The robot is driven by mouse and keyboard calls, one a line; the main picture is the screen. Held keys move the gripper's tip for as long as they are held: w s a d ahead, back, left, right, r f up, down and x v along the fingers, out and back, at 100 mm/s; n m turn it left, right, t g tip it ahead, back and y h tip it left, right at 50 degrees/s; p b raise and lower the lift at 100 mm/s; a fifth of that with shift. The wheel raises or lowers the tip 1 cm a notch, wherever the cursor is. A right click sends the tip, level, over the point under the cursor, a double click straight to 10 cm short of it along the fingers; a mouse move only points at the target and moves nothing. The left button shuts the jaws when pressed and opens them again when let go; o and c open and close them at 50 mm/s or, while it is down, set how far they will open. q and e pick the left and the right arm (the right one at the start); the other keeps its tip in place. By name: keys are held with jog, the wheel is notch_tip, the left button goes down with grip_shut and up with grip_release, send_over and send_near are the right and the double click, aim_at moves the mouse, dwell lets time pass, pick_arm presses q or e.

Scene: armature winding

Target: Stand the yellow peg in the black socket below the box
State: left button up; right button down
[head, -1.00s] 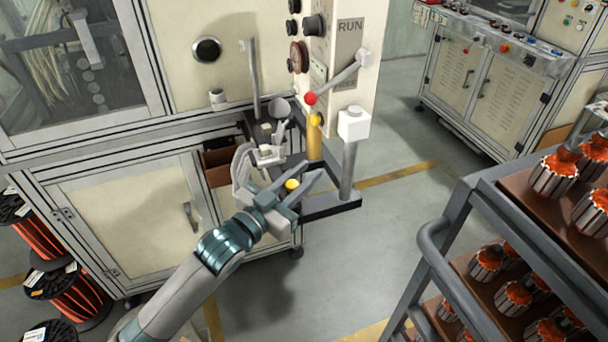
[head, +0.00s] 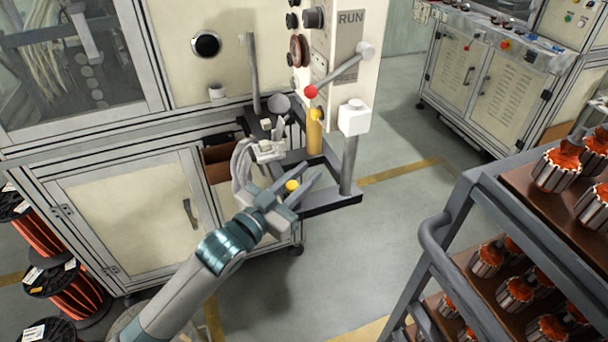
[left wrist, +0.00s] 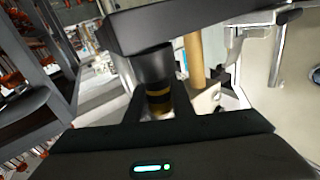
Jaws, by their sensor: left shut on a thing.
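My left gripper (head: 304,181) is shut on the yellow peg (head: 292,186), whose rounded yellow top shows between the fingers in the head view. In the left wrist view, a yellow band of the peg (left wrist: 158,101) shows between the fingers, lined up with a black cylinder (left wrist: 154,66) that looks like the socket. I cannot tell how deep the peg sits in it, as the fingers hide part of the joint. The box (head: 345,55) with the RUN label is above and behind the gripper. My right gripper is not in view.
A fixed yellow post (head: 314,135) and a grey post with a white block (head: 353,118) stand close behind the fingers. A dark frame (head: 332,203) runs beside them. A trolley of armatures (head: 450,215) stands right, with clear floor between.

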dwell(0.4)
pick_arm(q)
jog(key=o, duration=1)
jog(key=shift+s+a+f, duration=0.1)
jog(key=shift+s, duration=0.05)
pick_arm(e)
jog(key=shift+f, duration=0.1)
pick_arm(q)
jog(key=shift+s+a+f+b, duration=0.15)
jog(key=shift+s+a+b, duration=0.15)
jog(key=shift+s+a, duration=0.1)
jog(key=b+v, duration=0.4)
jog(key=v, duration=1.2)
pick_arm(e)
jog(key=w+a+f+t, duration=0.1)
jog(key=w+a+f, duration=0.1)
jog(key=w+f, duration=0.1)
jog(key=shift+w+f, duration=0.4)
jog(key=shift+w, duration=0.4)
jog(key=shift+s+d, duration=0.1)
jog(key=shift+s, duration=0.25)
